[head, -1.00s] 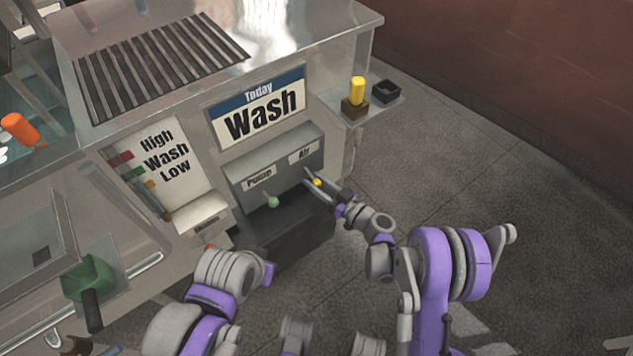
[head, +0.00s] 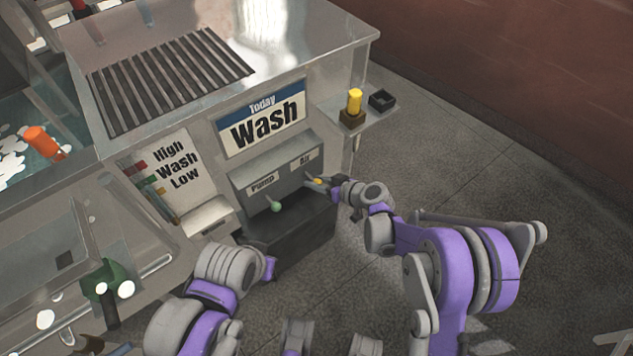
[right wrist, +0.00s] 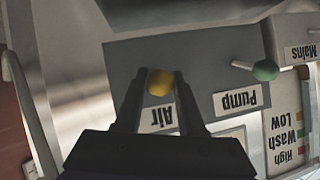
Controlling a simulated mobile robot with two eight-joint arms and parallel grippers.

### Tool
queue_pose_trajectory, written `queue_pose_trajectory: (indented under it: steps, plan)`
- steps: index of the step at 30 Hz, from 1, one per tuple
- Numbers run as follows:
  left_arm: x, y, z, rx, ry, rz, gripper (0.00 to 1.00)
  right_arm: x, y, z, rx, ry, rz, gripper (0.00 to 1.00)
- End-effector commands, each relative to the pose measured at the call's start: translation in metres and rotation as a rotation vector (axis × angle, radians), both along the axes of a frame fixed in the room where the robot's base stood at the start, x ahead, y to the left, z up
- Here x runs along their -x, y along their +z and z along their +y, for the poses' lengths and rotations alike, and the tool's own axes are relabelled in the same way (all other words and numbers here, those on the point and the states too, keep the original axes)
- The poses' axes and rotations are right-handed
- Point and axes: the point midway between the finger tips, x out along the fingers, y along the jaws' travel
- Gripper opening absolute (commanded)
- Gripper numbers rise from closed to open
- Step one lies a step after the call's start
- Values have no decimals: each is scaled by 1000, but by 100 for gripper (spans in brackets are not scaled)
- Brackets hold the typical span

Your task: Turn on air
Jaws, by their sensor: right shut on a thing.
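The grey control box (head: 240,194) on the machine front carries a "Pump" label and an "Air" label (head: 303,161). The Air switch has a yellow knob (head: 317,182), which also shows in the right wrist view (right wrist: 160,83). My right gripper (head: 316,181) is at the Air switch, its fingers shut on the yellow knob, one on each side. The green Pump knob (head: 276,207) is to the left and apart from the gripper; it also shows in the right wrist view (right wrist: 265,70). My left arm is at the lower middle, and its fingers cannot be made out.
A "Today Wash" sign (head: 262,120) is above the box, and a "High Wash Low" panel (head: 176,160) is to its left. A yellow bottle-like object (head: 354,101) and a small black tray (head: 382,100) stand on a side shelf. Floor to the right is clear.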

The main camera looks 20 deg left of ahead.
Motion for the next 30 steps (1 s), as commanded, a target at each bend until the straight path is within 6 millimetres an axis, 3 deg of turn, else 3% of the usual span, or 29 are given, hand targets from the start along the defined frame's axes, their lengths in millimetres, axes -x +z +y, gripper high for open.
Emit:
queue_pose_trajectory:
  steps: [9,26,27,30]
  plan:
    - [0,12,0,0,0,-4,0,-2,9,2,107,0,83,0]
    - [1,14,0,0,0,-5,0,-2,9,2,129,0,102,0]
    - [1,14,0,0,0,-5,0,-2,9,2,129,0,102,46]
    - [1,14,0,0,0,-5,0,-2,9,2,129,1,101,64]
